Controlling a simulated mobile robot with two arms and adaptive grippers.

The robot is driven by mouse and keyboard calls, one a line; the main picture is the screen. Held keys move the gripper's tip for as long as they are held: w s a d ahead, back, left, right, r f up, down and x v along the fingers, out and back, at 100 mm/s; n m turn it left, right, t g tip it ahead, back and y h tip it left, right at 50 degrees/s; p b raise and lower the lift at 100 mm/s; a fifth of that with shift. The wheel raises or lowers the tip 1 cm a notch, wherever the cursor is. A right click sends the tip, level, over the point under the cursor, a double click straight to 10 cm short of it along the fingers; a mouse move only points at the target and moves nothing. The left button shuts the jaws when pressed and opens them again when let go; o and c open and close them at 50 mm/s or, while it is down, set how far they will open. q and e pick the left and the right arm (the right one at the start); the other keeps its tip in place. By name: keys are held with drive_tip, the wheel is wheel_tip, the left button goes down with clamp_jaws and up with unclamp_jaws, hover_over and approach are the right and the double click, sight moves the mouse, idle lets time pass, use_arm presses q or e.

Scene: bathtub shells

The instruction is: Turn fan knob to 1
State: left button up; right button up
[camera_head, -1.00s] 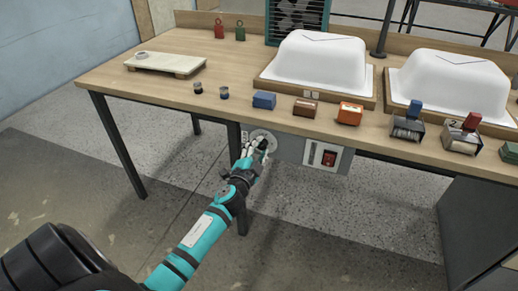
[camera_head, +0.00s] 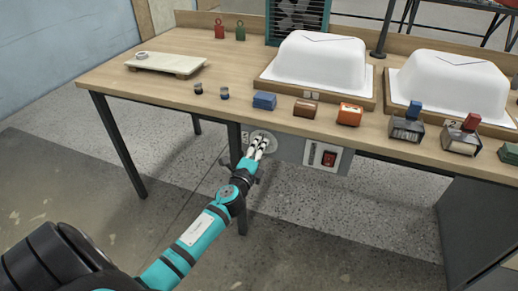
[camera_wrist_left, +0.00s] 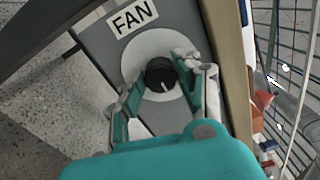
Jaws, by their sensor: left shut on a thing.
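The fan knob (camera_wrist_left: 160,74) is black with a short white line, on a round pale dial plate (camera_wrist_left: 147,45) under the label FAN (camera_wrist_left: 132,17) in the left wrist view. In the head view the dial plate (camera_head: 271,147) is on a grey panel below the table's front edge, and the knob is hidden by my fingers. My left gripper (camera_head: 262,141) is at the dial, shut on the knob; the left wrist view shows its fingers (camera_wrist_left: 160,80) on either side of it. Numbers on the dial cannot be read. My right gripper is not in view.
A red switch (camera_head: 329,158) sits on the panel right of the dial. The table (camera_head: 165,90) carries white tub shells (camera_head: 318,62), small coloured blocks (camera_head: 264,101) and stamp-like tools (camera_head: 407,127). A teal-framed fan (camera_head: 297,18) stands behind. The floor below the dial is clear.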

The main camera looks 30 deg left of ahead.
use_arm(q)
drive_tip(key=shift+m, duration=0.4)
drive_tip(key=shift+d, duration=0.1)
drive_tip(key=o, duration=1.1)
drive_tip(key=shift+o, duration=0.2)
drive_tip(key=v, duration=1.2)
drive_tip(key=shift+f, duration=0.15)
